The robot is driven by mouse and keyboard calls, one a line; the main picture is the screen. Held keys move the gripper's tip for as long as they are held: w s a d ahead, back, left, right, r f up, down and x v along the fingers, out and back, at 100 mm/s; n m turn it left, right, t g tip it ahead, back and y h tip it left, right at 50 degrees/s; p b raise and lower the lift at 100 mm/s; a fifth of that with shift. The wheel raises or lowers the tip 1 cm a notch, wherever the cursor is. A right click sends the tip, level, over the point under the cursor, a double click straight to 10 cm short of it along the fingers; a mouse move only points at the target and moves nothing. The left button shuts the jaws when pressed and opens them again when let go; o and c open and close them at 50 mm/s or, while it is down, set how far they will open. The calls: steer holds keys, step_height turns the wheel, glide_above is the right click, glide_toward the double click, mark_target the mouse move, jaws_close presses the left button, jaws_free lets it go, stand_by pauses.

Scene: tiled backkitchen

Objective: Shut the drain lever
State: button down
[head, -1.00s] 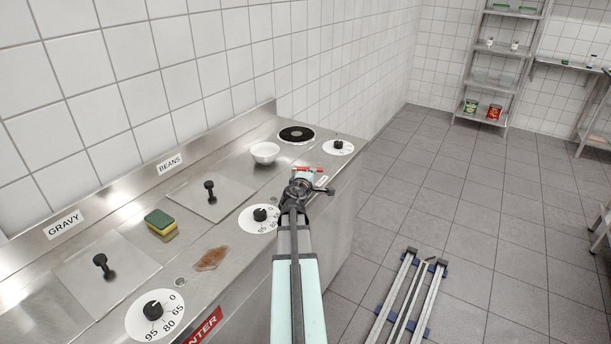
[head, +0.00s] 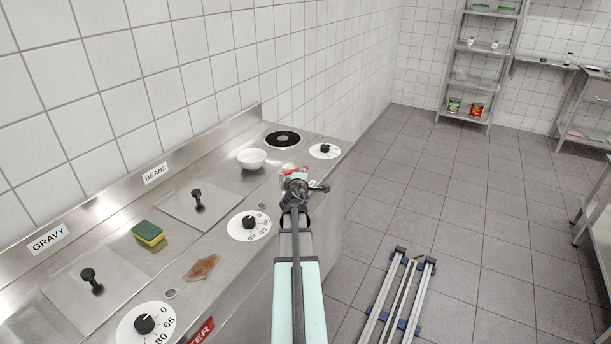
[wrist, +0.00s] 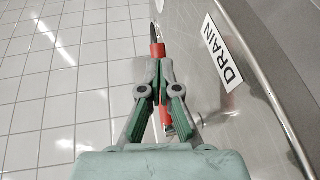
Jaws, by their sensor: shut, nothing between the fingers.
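The red drain lever (wrist: 157,49) shows at the fingertips in the wrist view, beside the front face of the counter with the DRAIN label (wrist: 222,53). More red shows behind and below the fingers. My gripper (wrist: 160,66) is shut with nothing held, and its fingers cover the middle of the lever. Whether they touch it I cannot tell. In the head view the red lever (head: 296,169) appears just beyond my gripper (head: 297,178), at the counter's front edge. My arm hides part of that edge.
The steel counter carries a white bowl (head: 251,158), a hot plate (head: 283,139), lidded wells, a sponge (head: 148,233) and a brown stain (head: 201,268). Dials (head: 249,225) lie along its front. Tiled floor (head: 470,220) to the right is mostly open. A shelf rack (head: 478,60) stands far back.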

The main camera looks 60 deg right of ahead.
steer(key=shift+w+b+x, duration=0.25)
steer(key=shift+b+x, duration=0.25)
steer(key=shift+x, duration=0.85)
steer(key=shift+w+d+r+b, duration=0.25)
steer(key=shift+w+d+b, duration=0.3)
steer(key=shift+w, duration=0.35)
steer(key=s+r+p, duration=0.2)
steer(key=s+p, duration=1.1)
steer(key=shift+s+r, duration=0.3)
steer(key=shift+r, duration=0.1)
steer(key=shift+a, duration=0.1)
